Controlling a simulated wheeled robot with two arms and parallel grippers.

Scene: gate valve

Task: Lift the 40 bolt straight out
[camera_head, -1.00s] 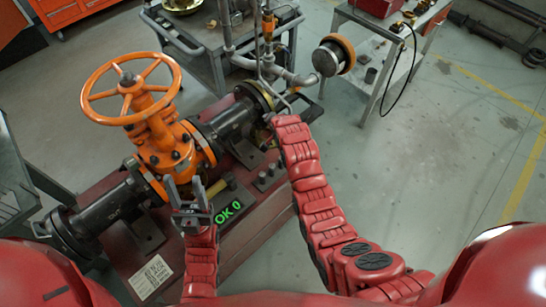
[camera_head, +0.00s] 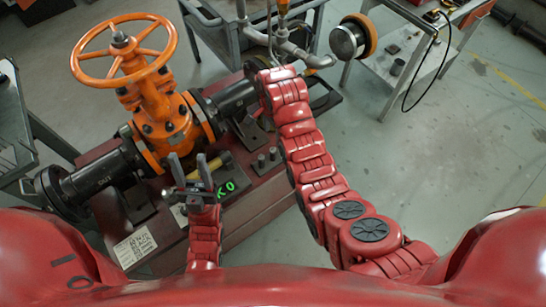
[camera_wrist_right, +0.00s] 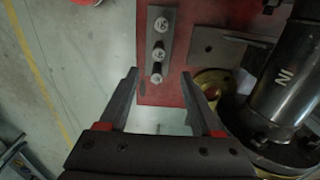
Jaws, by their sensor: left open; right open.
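Several upright bolts stand on a dark strip on the red base. In the right wrist view, bolts with light, marked heads stand in a row: a far bolt (camera_wrist_right: 161,24), a middle bolt (camera_wrist_right: 158,53) and a near bolt (camera_wrist_right: 156,78). The marks are too small to tell which is the 40 bolt. The row also shows in the head view (camera_head: 262,161). My right gripper (camera_wrist_right: 158,76) is open and empty, its fingertips on either side of the row's near end in the picture.
An orange handwheel valve (camera_head: 160,115) on black pipe stands left of the bolts. A black flanged pipe (camera_wrist_right: 285,90) lies right of my right gripper in the wrist view. A grey cart (camera_head: 225,45) stands behind. Open floor (camera_head: 400,210) lies to the right.

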